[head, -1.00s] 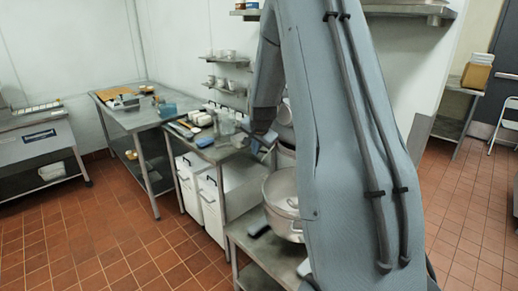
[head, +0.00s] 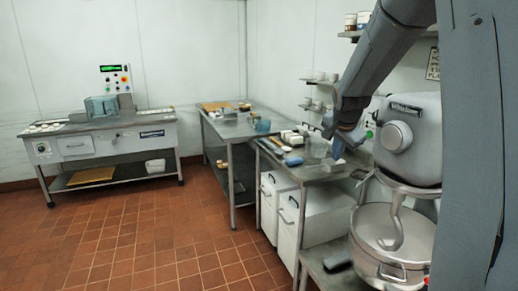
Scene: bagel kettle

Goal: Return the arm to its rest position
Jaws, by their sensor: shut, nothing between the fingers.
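My grey arm (head: 375,65) comes in from the upper right and bends down at the elbow. Its forearm hangs down to my gripper (head: 337,152), which is small in the view, above the steel worktable by the wall. The gripper is shut and holds nothing. A big grey part of my own body covers the right edge and hides what is behind it.
A mixer (head: 408,135) with a steel bowl (head: 372,250) stands right of the gripper. White bins (head: 320,215) sit under the worktable (head: 325,172). A machine table (head: 105,140) stands at the far left. The tiled floor (head: 150,240) is clear.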

